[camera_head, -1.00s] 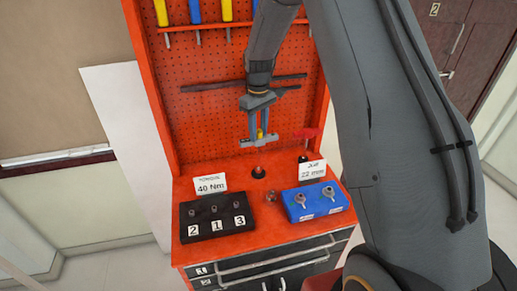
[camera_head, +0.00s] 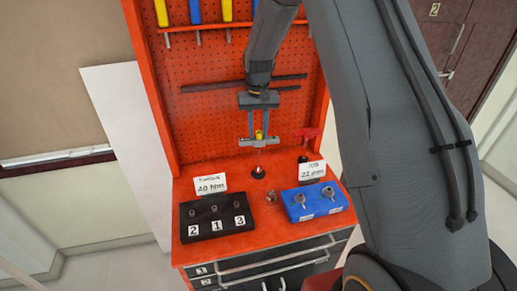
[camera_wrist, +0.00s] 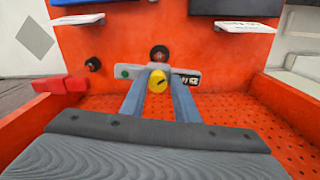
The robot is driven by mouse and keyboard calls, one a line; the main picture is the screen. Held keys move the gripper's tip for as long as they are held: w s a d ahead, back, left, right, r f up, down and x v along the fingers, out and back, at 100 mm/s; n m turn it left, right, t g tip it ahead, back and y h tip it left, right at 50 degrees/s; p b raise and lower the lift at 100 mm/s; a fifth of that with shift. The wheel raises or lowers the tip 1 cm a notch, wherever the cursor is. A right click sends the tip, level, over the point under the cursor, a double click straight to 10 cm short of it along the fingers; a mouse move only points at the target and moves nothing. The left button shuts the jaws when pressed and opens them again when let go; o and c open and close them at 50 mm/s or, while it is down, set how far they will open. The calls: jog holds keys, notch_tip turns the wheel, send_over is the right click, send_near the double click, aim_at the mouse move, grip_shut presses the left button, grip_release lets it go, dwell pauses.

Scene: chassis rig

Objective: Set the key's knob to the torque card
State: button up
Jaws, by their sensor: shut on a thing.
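The key, a grey bar (camera_head: 260,141) with a yellow knob (camera_wrist: 158,80), is at my fingertips above the bench. My gripper (camera_wrist: 157,74) is shut on the key, one finger on each side of the knob. The bar sticks out past both fingers, with a green dot on one end and a dark label on the other. The knob carries a dark pointer mark; its scale is too small to read. The torque card (camera_head: 211,184) reads 40 Nm and stands behind the black block; its printed side is not readable in the wrist view.
A black post (camera_head: 258,172) stands on the red bench below the key. A black block (camera_head: 215,219) numbered 2, 1, 3 is front left; a blue block (camera_head: 316,202) is right. The job card (camera_head: 312,171) reads 22 mm. A red-handled tool (camera_head: 305,134) stands right, a pegboard (camera_head: 215,120) behind.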

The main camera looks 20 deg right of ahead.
jog(key=shift+o, duration=0.5)
jog(key=m, duration=0.3)
jog(key=shift+s+d+f, duration=0.1)
jog(key=shift+s+f, duration=0.15)
jog(key=shift+f, duration=0.1)
jog(key=o, duration=0.4)
jog(key=shift+d+n, duration=0.15)
jog(key=shift+n, duration=0.95)
jog(key=n, duration=0.3)
jog(key=shift+a+n, duration=0.2)
jog(key=shift+n, duration=0.2)
jog(key=n, duration=0.5)
